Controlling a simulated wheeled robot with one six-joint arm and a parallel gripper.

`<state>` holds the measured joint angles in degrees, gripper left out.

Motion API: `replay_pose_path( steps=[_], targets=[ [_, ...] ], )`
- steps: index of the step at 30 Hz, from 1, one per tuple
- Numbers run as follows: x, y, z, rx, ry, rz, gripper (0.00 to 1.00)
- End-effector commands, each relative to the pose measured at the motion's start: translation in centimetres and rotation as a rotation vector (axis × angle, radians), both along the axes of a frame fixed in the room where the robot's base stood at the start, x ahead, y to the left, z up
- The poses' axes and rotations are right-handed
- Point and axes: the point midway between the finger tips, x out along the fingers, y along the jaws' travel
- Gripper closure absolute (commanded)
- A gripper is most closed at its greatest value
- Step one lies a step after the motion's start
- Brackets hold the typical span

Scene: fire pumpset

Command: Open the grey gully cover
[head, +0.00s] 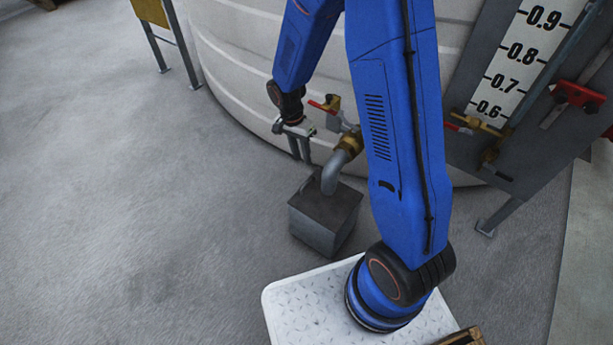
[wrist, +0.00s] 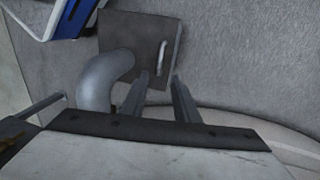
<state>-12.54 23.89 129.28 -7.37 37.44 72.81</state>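The grey gully cover (head: 328,205) is a flat square plate on top of a dark grey box (head: 318,236) on the floor. It lies flat and looks shut. In the wrist view the cover (wrist: 128,30) carries a pale bar handle (wrist: 162,52). In the head view my gripper (head: 300,150) hangs above and behind the box, beside the tank, apart from the cover.
A large white ribbed tank (head: 235,70) stands right behind my gripper. A brass valve (head: 350,143) with the bent pipe (head: 335,172) lies just right of my gripper. A level gauge board (head: 520,60) is at the right. The floor (head: 150,220) at left is clear.

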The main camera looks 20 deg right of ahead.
Motion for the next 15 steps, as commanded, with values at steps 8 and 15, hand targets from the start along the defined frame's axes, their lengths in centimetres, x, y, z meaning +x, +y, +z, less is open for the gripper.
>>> replay_pose_path(
  steps=[8, 15],
  targets=[
    [-0.8, -0.6, -4.8, -0.001, 0.003, 0.0, 0.72],
    [-1.4, -1.0, -8.4, 0.0, 0.002, 0.0, 0.72]
  ],
)
